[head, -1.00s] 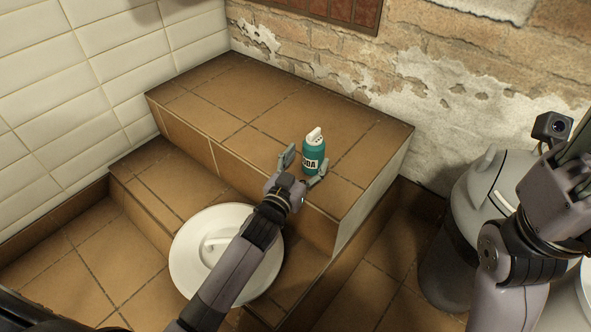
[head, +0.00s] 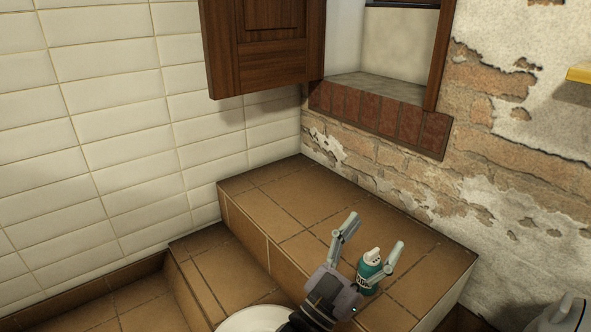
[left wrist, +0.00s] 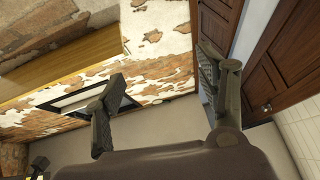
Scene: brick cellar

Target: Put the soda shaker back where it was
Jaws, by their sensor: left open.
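The soda shaker (head: 369,277), a teal bottle with a white cap, stands upright on the upper tiled ledge (head: 285,205) in the head view. My left gripper (head: 373,233) is open and empty, its fingers pointing up and away. It overlaps the shaker in the picture and hides part of its side and label. The left wrist view shows both fingers (left wrist: 163,82) spread, with no shaker between them. My right gripper is not seen.
A wall niche (head: 378,88) with a brick sill (head: 380,117) opens above the ledge. A dark wooden door (head: 266,45) hangs left of it. A white round lid (head: 255,318) lies on the lower step. A yellow shelf edge (head: 580,74) juts out at the right. The ledge's left part is clear.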

